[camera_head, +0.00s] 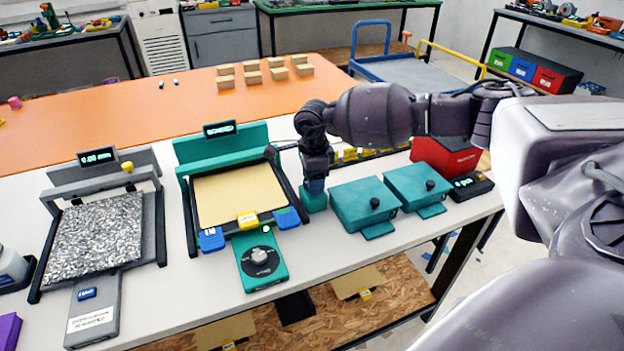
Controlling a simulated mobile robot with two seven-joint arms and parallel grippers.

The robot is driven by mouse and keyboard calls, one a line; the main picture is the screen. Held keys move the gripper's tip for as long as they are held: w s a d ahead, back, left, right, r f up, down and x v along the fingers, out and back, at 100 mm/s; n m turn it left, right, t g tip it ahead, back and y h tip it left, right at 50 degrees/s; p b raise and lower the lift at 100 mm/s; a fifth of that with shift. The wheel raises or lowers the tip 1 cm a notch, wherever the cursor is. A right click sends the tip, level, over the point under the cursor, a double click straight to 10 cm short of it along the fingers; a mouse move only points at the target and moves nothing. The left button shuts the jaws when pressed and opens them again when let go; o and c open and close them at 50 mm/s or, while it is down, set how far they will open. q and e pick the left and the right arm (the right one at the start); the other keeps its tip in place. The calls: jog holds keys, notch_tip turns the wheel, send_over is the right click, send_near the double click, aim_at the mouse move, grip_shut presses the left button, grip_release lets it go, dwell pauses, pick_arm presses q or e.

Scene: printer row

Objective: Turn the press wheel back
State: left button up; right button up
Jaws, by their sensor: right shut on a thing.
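My right gripper (316,180) reaches in from the right and points down at a small teal press (314,203) on the white table. It is shut on the top part of this press, which I take to be the press wheel. The fingers hide most of the wheel, so I cannot tell how far it is turned. The press stands just right of the teal-framed printer (240,196). My left gripper is not in view.
A teal dial unit (261,258) sits in front of the printer. A grey printer (98,230) stands left. Wooden blocks (278,74) lie on the orange table.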

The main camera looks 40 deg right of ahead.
jog(key=n, duration=0.2)
jog(key=shift+f+n+b, duration=0.1)
jog(key=shift+n+b, duration=0.25)
jog(key=shift+n, duration=0.05)
jog(key=n+b, duration=0.1)
jog(key=n, duration=0.2)
jog(key=shift+n, duration=1.3)
jog(key=shift+b, duration=0.3)
jog(key=o, duration=0.9)
jog(key=shift+r, duration=0.65)
notch_tip(320, 180, up, 10)
jog(key=shift+f+p, duration=0.1)
jog(key=shift+p, duration=0.5)
